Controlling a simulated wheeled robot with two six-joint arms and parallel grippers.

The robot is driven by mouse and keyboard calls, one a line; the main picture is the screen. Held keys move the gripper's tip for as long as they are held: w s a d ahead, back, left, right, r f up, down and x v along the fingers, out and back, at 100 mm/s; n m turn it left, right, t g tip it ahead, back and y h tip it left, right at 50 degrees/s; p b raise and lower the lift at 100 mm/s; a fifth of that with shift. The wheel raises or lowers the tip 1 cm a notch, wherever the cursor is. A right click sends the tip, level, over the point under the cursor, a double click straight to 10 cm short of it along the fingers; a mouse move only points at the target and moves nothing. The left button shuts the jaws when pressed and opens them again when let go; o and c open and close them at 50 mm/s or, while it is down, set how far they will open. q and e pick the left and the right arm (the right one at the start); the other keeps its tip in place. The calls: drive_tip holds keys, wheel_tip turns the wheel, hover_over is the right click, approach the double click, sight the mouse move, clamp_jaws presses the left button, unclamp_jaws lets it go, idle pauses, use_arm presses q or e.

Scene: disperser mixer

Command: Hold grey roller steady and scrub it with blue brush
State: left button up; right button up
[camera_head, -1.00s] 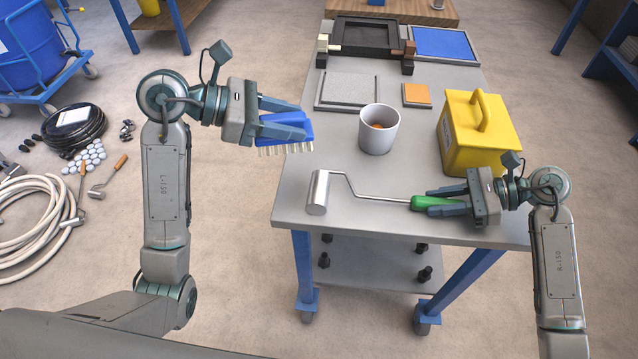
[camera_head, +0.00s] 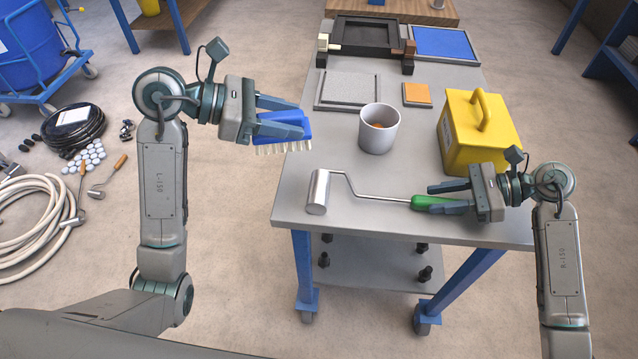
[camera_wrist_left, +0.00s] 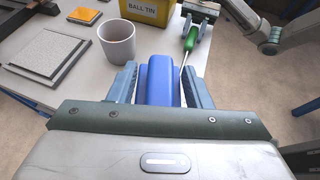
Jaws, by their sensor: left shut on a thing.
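The blue brush (camera_head: 295,127) with pale bristles is shut in my left gripper (camera_head: 283,116), held bristles down in the air off the table's left edge. Its blue body also shows between the fingers in the left wrist view (camera_wrist_left: 160,85). The grey roller (camera_head: 319,192) lies on the table's near left part. A bent metal rod joins it to a green handle (camera_head: 424,203). My right gripper (camera_head: 432,199) is at the green handle, its fingers spread on either side, with a visible gap to the far finger. The handle's end is partly hidden by the gripper.
A light grey cup (camera_head: 379,140) stands behind the roller's rod. A yellow box (camera_head: 474,140) stands behind my right gripper. A grey slab (camera_head: 345,88), an orange block (camera_head: 417,94) and a black frame (camera_head: 366,38) lie farther back. The table (camera_head: 340,228) is clear around the roller.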

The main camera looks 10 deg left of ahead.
drive_tip(key=shift+o, duration=0.4)
drive_tip(key=o, duration=0.5)
drive_tip(key=v, duration=1.2)
use_arm(q)
drive_tip(key=shift+f+b, duration=0.7)
drive_tip(key=shift+b, duration=0.05)
drive_tip(key=shift+f, duration=0.15)
use_arm(e)
drive_tip(key=v, duration=0.6)
